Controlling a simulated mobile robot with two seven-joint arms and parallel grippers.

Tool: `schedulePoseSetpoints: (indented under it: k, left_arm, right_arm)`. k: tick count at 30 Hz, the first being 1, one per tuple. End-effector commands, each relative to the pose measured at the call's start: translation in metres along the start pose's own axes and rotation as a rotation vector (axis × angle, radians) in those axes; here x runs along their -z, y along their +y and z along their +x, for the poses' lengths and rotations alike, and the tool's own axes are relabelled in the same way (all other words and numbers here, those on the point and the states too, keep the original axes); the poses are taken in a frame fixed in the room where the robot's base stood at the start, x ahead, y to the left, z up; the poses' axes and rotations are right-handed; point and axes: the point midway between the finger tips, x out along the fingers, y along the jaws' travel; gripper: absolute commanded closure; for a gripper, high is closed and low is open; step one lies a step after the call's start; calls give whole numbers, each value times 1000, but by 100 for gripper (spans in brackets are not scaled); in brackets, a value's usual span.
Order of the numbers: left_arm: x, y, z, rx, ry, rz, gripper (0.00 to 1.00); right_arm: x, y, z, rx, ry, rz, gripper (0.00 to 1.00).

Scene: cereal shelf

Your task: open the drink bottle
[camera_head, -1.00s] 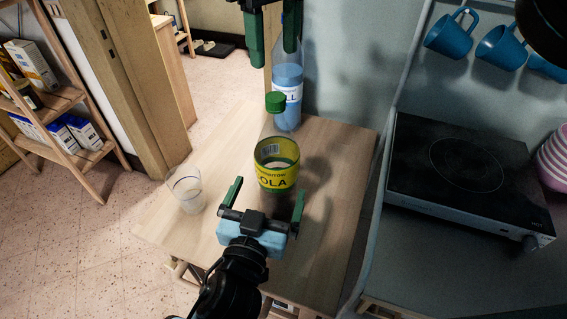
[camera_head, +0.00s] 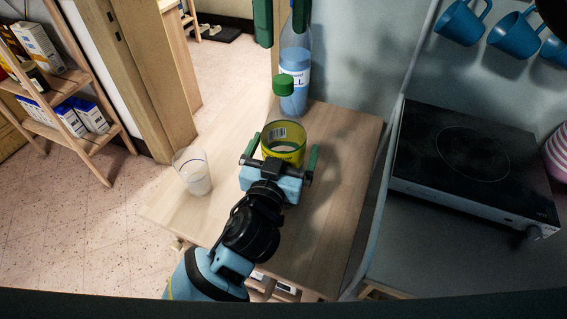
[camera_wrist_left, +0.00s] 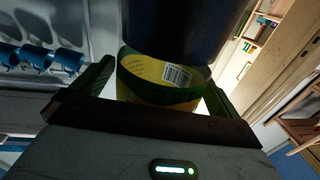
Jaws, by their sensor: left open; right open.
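The drink bottle, with a yellow-and-green label (camera_head: 285,148) and a green cap (camera_head: 283,85), stands upright on the wooden table (camera_head: 345,190). My left gripper (camera_head: 285,145) comes in from the bottom of the head view. It is open, with one green finger on each side of the bottle. The left wrist view shows the label (camera_wrist_left: 165,82) close up between the fingers. I cannot tell whether they touch it. My right gripper (camera_head: 283,35) hangs at the top edge of the head view, open and empty above the cap, its body out of frame.
A clear glass (camera_head: 192,172) stands at the table's left. A black hob (camera_head: 465,160) and blue mugs (camera_head: 512,35) are at right. A wooden shelf (camera_head: 70,100) stands at far left.

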Motion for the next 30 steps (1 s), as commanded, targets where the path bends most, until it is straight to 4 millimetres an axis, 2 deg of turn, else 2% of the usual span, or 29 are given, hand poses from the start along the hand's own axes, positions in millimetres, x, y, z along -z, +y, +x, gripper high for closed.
schedulePoseSetpoints:
  k: [8, 27, 28, 30]
  left_arm:
    - [0, 0, 1, 0, -1, -1, 1]
    - [0, 0, 1, 0, -1, 0, 85]
    - [0, 0, 1, 0, -1, 0, 88]
    - [0, 0, 1, 0, -1, 0, 88]
  right_arm:
    - [0, 0, 0, 0, 0, 0, 52]
    - [0, 0, 0, 0, 0, 0, 52]
    - [0, 0, 0, 0, 0, 0, 52]
    - [0, 0, 0, 0, 0, 4, 52]
